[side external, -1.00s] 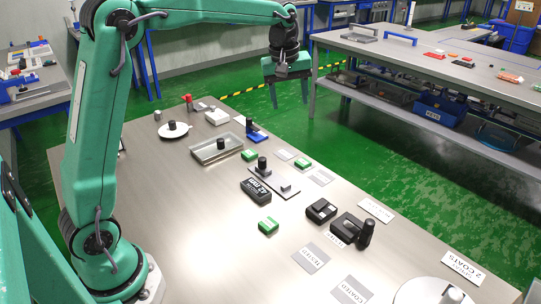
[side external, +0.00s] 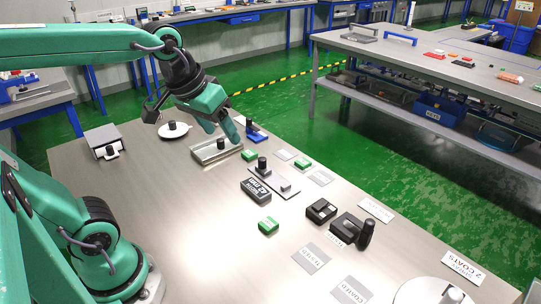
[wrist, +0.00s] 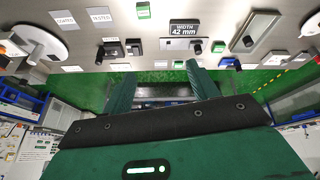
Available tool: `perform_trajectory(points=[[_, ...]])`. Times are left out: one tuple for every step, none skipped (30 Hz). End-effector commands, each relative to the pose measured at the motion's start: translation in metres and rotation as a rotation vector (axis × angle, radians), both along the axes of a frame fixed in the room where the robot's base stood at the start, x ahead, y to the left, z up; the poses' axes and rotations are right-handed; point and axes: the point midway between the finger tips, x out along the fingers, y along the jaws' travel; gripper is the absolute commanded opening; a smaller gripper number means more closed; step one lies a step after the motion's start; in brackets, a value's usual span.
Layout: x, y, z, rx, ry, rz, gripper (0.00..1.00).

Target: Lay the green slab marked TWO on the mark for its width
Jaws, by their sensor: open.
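Three small green slabs lie on the steel table in the side view: one near the tray (side external: 249,155), one farther right (side external: 302,163) and one nearer the front (side external: 268,226). Their markings are too small to read, so I cannot tell which is TWO. A black block reading WIDTH 42 mm (wrist: 184,28) shows in the wrist view and stands among the slabs in the side view (side external: 256,190). Several flat grey cards lie about, including a plain one (side external: 321,177); I cannot tell which marks the width. My gripper (side external: 234,131) is open and empty, tilted above the tray's far end.
A shallow metal tray (side external: 216,152) holds a black knob. A white disc (side external: 174,130) and a blue-based tool (side external: 257,136) stand nearby. Black devices (side external: 345,228) stand to the right. Cards read TESTED (side external: 311,257) and COATED (side external: 352,290). The front left tabletop is clear.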

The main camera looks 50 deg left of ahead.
Motion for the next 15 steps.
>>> perform_trajectory(points=[[-0.012,-0.001,-0.005,0.014,-0.014,-0.032,0.59],[-0.017,-0.002,-0.008,0.022,-0.019,-0.053,0.59],[-0.024,-0.003,-0.012,0.033,-0.028,-0.077,0.59],[-0.029,-0.003,-0.015,0.04,-0.034,-0.094,0.59],[-0.034,-0.004,-0.018,0.047,-0.04,-0.111,0.59],[-0.039,-0.004,-0.022,0.056,-0.045,-0.13,0.59],[-0.042,-0.005,-0.024,0.062,-0.05,-0.143,0.59],[-0.045,-0.005,-0.026,0.067,-0.053,-0.154,0.59],[-0.048,-0.005,-0.029,0.074,-0.058,-0.167,0.59],[-0.05,-0.005,-0.03,0.077,-0.06,-0.174,0.59],[-0.052,-0.005,-0.032,0.08,-0.062,-0.181,0.59],[-0.053,-0.006,-0.033,0.083,-0.065,-0.187,0.59],[-0.054,-0.006,-0.034,0.084,-0.065,-0.191,0.59],[-0.055,-0.006,-0.034,0.085,-0.065,-0.193,0.59],[-0.055,-0.006,-0.035,0.086,-0.065,-0.195,0.59]])
